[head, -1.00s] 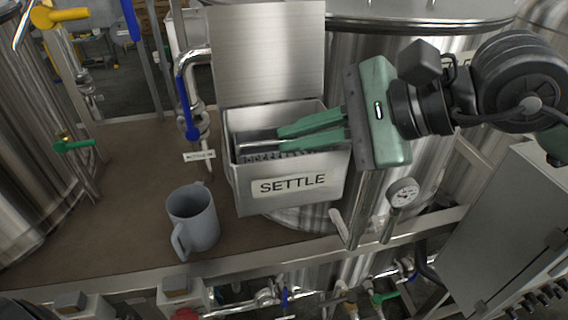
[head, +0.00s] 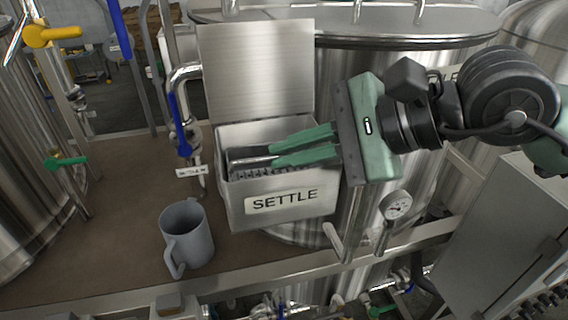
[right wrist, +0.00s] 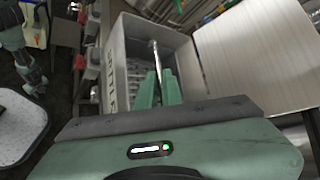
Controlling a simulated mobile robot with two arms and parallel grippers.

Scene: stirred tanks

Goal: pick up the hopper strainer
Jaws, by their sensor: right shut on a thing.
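The hopper strainer (head: 262,173) is a dark, perforated metal basket inside the open steel hopper (head: 330,200) labelled SETTLE. Its perforated edge shows just behind the hopper's front wall. Its metal bar handle (head: 245,153) also shows in the right wrist view (right wrist: 154,50). My right gripper (head: 271,155) reaches in from the right over the hopper. Its green fingers are shut on the strainer's handle, seen end-on in the right wrist view (right wrist: 158,88). The strainer is still within the hopper walls, and its lower part is hidden.
The hopper's lid (head: 257,70) stands open behind it. A grey mug (head: 190,237) stands on the brown surface to the left.

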